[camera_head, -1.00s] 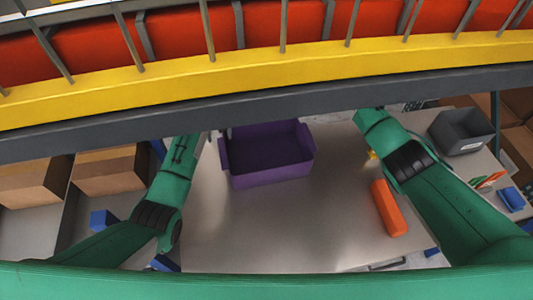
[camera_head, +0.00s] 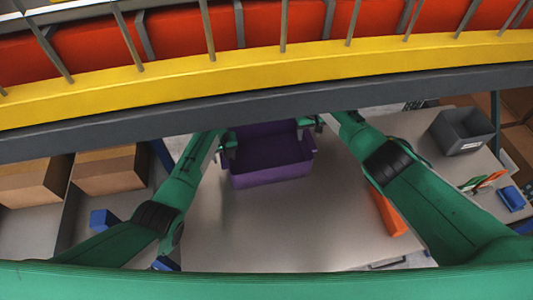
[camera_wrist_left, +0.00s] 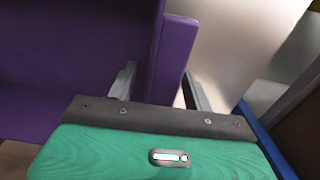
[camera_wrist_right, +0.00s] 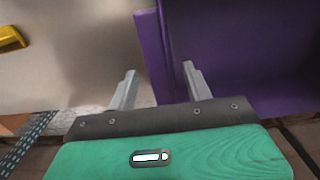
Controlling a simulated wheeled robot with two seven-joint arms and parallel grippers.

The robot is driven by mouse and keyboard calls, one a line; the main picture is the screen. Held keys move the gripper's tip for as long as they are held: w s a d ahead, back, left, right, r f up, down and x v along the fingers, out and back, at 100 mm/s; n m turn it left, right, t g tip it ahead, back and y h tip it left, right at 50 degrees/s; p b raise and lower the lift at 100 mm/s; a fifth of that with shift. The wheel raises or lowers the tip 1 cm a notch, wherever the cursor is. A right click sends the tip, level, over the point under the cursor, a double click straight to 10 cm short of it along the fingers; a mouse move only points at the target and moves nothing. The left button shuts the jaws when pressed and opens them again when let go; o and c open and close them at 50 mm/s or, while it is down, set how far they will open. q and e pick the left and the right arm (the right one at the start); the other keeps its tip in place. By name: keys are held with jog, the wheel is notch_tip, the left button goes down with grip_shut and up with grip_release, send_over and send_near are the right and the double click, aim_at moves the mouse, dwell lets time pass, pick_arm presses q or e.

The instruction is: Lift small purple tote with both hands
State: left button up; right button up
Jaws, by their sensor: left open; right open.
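The small purple tote (camera_head: 268,176) stands upright on the metal table (camera_head: 290,235), empty as far as I can see. The dark beam hides its far side in the head view. My left gripper (camera_head: 229,146) is open at the tote's left end. In the left wrist view its fingers (camera_wrist_left: 160,88) stand on either side of the tote's end wall (camera_wrist_left: 172,50). My right gripper (camera_head: 312,122) is open at the tote's right end, partly hidden by the beam. In the right wrist view its fingers (camera_wrist_right: 158,82) straddle the other end wall (camera_wrist_right: 152,45). Neither is closed on the wall.
A yellow and dark beam (camera_head: 270,75) crosses above the table's far part. An orange object (camera_head: 388,212) lies right, partly behind my right arm. A grey bin (camera_head: 462,130) stands far right. Cardboard boxes (camera_head: 110,170) are at left. The table's front middle is clear.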

pick_arm(q)
grip_shut()
pick_arm(e)
grip_shut()
jog(key=shift+r, duration=0.1)
